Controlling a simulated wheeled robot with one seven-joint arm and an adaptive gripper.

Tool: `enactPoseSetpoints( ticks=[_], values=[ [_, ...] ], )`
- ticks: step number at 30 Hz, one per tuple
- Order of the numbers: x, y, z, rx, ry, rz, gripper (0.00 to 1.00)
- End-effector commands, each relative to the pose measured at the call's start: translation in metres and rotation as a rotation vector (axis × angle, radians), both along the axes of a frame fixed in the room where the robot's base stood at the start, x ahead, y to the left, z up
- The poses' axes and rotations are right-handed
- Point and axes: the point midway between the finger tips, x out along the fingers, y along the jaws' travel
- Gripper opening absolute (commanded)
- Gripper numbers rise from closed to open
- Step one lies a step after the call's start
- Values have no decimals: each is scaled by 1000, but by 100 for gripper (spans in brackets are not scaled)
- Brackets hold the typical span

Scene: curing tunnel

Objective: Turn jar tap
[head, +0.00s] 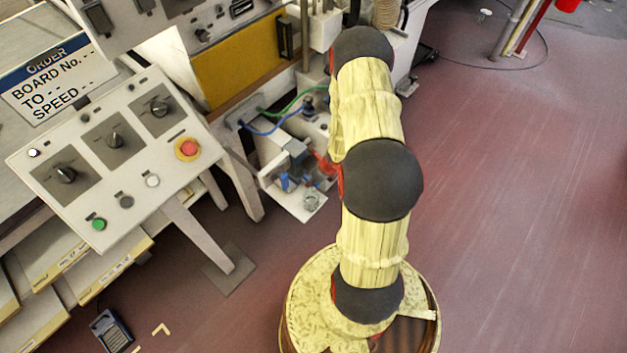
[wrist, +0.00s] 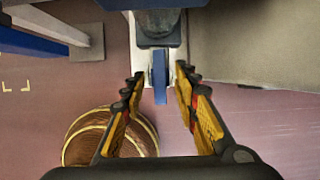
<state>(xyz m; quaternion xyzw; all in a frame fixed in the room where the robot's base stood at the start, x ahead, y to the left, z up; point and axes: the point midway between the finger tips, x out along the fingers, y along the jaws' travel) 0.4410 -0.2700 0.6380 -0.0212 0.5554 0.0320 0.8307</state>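A blue tap lever (wrist: 160,76) hangs down from a dark grey body (wrist: 157,27) at the top centre of the wrist view. My gripper (wrist: 160,80) is open, with one yellow and black finger on each side of the lever. A gap shows between the lever and each fingertip, so neither appears to touch it. In the head view, small blue parts (head: 286,183) sit on a white ledge (head: 290,203) left of my arm. I cannot tell which of them is the lever. My arm partly hides that area, and my gripper cannot be made out clearly there.
A sloping control panel (head: 88,205) with knobs and a red stop button (head: 187,148) stands to the left. Blue and green hoses (head: 275,125) run above the ledge. A metal leg (head: 225,255) stands left of my base. The red floor (head: 520,200) at right is clear.

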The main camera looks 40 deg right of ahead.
Motion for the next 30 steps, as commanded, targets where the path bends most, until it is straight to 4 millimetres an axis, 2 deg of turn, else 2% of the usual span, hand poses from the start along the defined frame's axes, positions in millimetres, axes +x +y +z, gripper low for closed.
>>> enactPoseSetpoints(
  ticks=[6,21,30],
  values=[
    [0,0,0,0,0,1,29],
    [0,0,0,0,0,1,1],
    [0,0,1,-1,0,2,0]
  ],
)
